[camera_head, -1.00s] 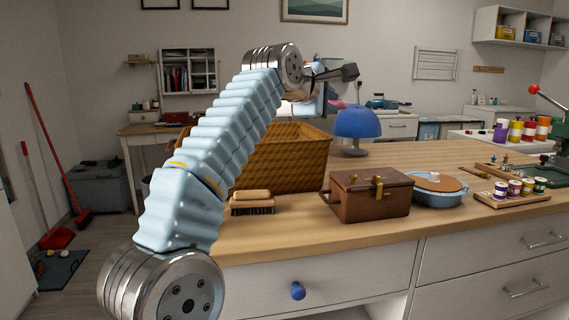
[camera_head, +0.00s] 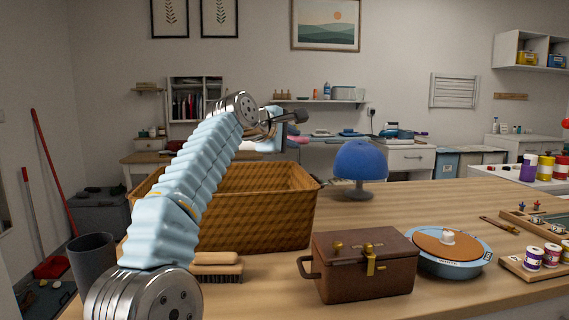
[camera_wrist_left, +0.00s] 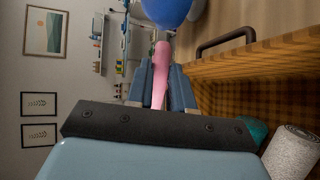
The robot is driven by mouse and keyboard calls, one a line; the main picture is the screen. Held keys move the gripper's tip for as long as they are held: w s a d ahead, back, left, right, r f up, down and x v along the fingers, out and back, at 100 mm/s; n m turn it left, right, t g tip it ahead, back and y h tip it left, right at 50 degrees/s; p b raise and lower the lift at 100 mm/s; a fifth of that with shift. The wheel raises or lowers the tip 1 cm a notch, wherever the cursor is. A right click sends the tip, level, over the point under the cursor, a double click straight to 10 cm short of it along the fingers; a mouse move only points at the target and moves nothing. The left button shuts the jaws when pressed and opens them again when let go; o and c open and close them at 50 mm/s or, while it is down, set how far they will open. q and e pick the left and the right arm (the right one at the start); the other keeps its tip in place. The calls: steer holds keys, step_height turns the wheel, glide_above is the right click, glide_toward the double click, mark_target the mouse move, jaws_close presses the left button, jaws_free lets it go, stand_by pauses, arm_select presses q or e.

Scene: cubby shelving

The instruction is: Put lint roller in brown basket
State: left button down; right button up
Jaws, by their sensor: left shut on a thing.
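The brown wicker basket (camera_head: 258,212) stands on the wooden counter in the head view, and its woven wall shows at the right of the left wrist view (camera_wrist_left: 270,92). My left gripper (camera_wrist_left: 160,78) is shut on a slim pink piece (camera_wrist_left: 160,65), which looks like the lint roller's handle; no roller head can be made out on it. In the head view the gripper (camera_head: 282,117) is above the basket's far side, partly hidden by my arm. A white textured roll (camera_wrist_left: 292,152) and a teal thing (camera_wrist_left: 252,130) show low in the wrist view, apparently by the basket wall.
A blue dome lamp (camera_head: 360,162) stands behind the basket's right end. A brown box (camera_head: 365,275), a brush (camera_head: 215,268) and a round blue tin (camera_head: 450,265) stand in front and right. A dark cup (camera_head: 92,262) is at left. Bare counter lies right of the lamp.

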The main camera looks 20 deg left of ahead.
arm_select(q)
step_height(320, 180, down, 6)
steer(key=w+a+b, duration=0.1)
steer(key=a, duration=0.1)
steer(key=shift+w, duration=0.3)
steer(key=shift+f+b, duration=0.15)
steer(key=shift+b, duration=0.2)
steer(key=shift+f+b, duration=0.35)
steer(key=shift+f, duration=0.2)
